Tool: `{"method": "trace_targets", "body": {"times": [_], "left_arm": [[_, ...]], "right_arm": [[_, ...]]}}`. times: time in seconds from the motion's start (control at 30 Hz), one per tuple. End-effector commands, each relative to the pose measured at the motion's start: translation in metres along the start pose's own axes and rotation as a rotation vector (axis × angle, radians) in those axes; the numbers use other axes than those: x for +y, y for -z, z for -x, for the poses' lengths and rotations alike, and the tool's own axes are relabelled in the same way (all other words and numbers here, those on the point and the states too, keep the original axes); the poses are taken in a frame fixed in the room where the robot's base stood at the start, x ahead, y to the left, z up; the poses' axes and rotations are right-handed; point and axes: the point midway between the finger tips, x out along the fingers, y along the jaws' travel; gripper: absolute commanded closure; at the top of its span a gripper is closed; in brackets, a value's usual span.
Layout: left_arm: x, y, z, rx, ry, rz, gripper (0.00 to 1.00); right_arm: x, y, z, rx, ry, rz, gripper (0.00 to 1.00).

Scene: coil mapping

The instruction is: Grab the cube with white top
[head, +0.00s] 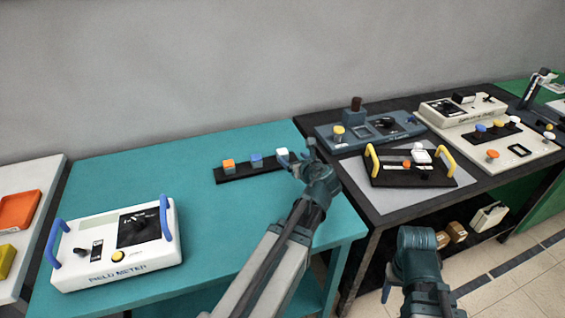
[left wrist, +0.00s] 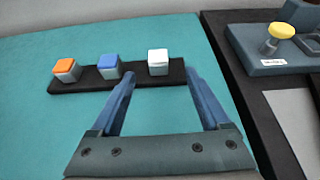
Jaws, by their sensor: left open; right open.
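The cube with the white top (head: 282,153) sits at the right end of a black strip (head: 238,172) on the teal table. In the left wrist view the white-topped cube (left wrist: 158,61) stands between and beyond the two finger tips. My left gripper (left wrist: 160,78) is open and empty, close in front of it. In the head view my left gripper (head: 303,163) is just right of that cube. A blue-topped cube (left wrist: 109,67) and an orange-topped cube (left wrist: 67,69) sit on the same strip to the left. My right gripper (head: 388,288) is low at the right, away from the cubes.
A white field meter (head: 100,272) with blue handles stands at the left of the teal table (head: 215,215). To the right, a dark table holds a black tray (head: 385,178) with yellow handles and several devices. The table between meter and strip is clear.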

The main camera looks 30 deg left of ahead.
Motion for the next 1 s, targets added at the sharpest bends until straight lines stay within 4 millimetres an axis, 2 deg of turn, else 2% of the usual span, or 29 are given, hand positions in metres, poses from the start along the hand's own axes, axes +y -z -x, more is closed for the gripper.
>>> {"method": "trace_targets", "body": {"times": [0.17, 0.5, 0.6, 1.0], "left_arm": [[0.000, -0.001, -0.006, -0.006, 0.000, -0.016, 0.20], [0.000, 0.001, -0.067, -0.004, -0.002, -0.011, 0.20], [-0.001, 0.001, -0.079, -0.004, -0.001, -0.013, 0.20], [0.001, 0.000, -0.091, -0.003, 0.000, -0.011, 0.20]], "right_arm": [[0.000, 0.000, -0.003, 0.000, 0.000, 0.000, 0.43], [-0.003, 0.002, -0.028, 0.000, 0.000, 0.000, 0.43], [-0.003, 0.002, -0.032, 0.000, 0.000, 0.000, 0.43], [-0.003, 0.002, -0.035, 0.000, 0.000, 0.000, 0.43]]}}
